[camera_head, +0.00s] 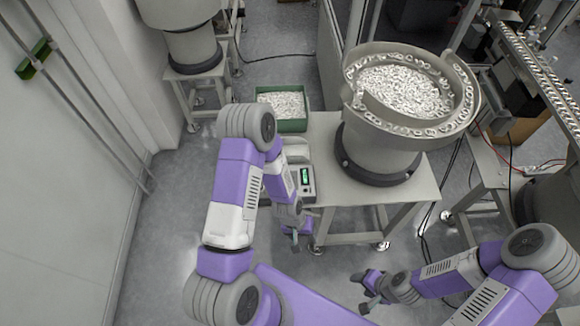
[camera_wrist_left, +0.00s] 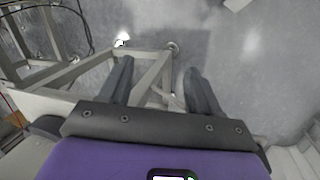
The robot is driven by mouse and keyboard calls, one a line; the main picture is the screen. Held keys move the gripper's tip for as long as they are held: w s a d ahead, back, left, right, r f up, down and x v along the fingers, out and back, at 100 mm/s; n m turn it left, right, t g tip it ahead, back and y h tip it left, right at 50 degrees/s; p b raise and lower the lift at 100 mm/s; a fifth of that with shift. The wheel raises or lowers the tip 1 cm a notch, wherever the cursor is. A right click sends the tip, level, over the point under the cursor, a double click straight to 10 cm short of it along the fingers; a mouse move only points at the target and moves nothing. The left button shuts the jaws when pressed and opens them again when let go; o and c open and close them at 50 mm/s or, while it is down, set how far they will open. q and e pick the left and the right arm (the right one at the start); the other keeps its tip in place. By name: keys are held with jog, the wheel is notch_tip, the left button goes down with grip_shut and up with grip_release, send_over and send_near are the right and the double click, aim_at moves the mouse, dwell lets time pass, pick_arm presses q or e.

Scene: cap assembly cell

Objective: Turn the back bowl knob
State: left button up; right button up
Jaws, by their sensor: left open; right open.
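A controller box (camera_head: 306,180) with a lit green display sits on the front left edge of the bowl feeder's table. A second pale box (camera_head: 297,150) lies just behind it. The knobs are too small to make out, and my left arm covers part of this area. The large feeder bowl (camera_head: 458,118), full of white caps, stands on the same table to the right. My left gripper (camera_head: 297,238) hangs below the table's front edge, in front of the controller. In the left wrist view its fingers (camera_wrist_left: 159,78) are apart with nothing between them. My right gripper (camera_head: 368,289) is open and empty over the floor.
A green bin (camera_head: 292,125) of white caps stands behind the boxes. The metal table (camera_head: 330,186) has legs and crossbars close to my left gripper. Another feeder (camera_head: 192,45) stands at the back left. Bare floor (camera_head: 170,215) lies at the left.

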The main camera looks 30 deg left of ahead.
pick_arm(q)
jog(key=w+a+r+n+y, duration=0.1)
jog(key=w+a+r, duration=0.2)
jog(key=w+a, duration=0.2)
jog(key=w+a+r+n+y, duration=0.1)
jog(key=w+a+r+n, duration=0.1)
jog(key=w+a, duration=0.3)
jog(key=w+a+r+n+y, duration=0.1)
jog(key=w+a+r, duration=0.3)
jog(key=w+a, duration=0.2)
jog(key=shift+w+n+b, duration=0.3)
jog(key=shift+w+b, duration=0.05)
jog(key=shift+w, duration=0.2)
notch_tip(320, 180, down, 7)
jog(key=shift+w+f, duration=0.1)
jog(key=c, duration=1)
